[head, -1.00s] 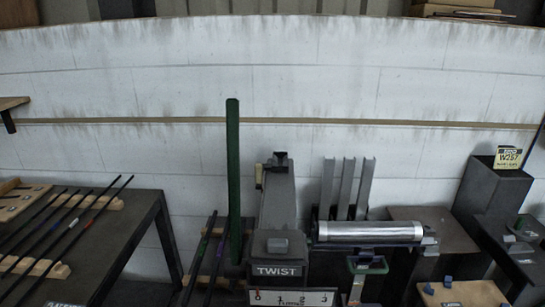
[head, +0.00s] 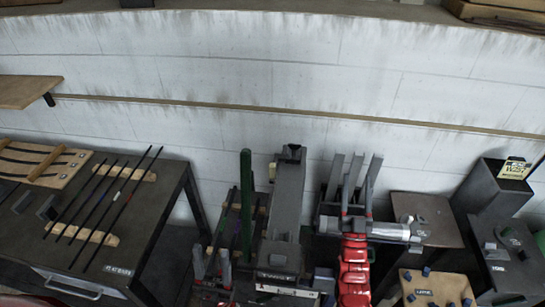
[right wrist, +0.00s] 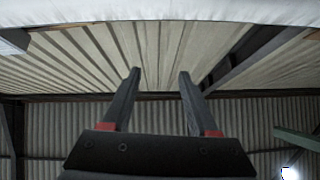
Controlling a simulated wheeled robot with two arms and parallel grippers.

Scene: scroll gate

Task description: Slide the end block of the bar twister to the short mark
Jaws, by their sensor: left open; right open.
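The bar twister (head: 287,205) is a long grey machine in the middle of the head view, with a label reading TWIST (head: 277,276) on its front and a white scale plate (head: 287,290) below. A dark block (head: 291,152) sits at its far end; I cannot tell whether this is the end block. The scale's marks are too small to read now. My left gripper (head: 212,262) is open and empty, low and left of the twister. My right gripper (head: 357,190) is open, right of the twister, in front of the upright plates and silver roller. The right wrist view shows its fingers (right wrist: 158,75) apart and empty.
A green upright bar (head: 246,200) stands just left of the twister. The silver roller (head: 390,232) is to the right. A dark table (head: 160,215) with several thin rods is at left. A dark bin (head: 490,188) and a peg board (head: 437,288) are at right.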

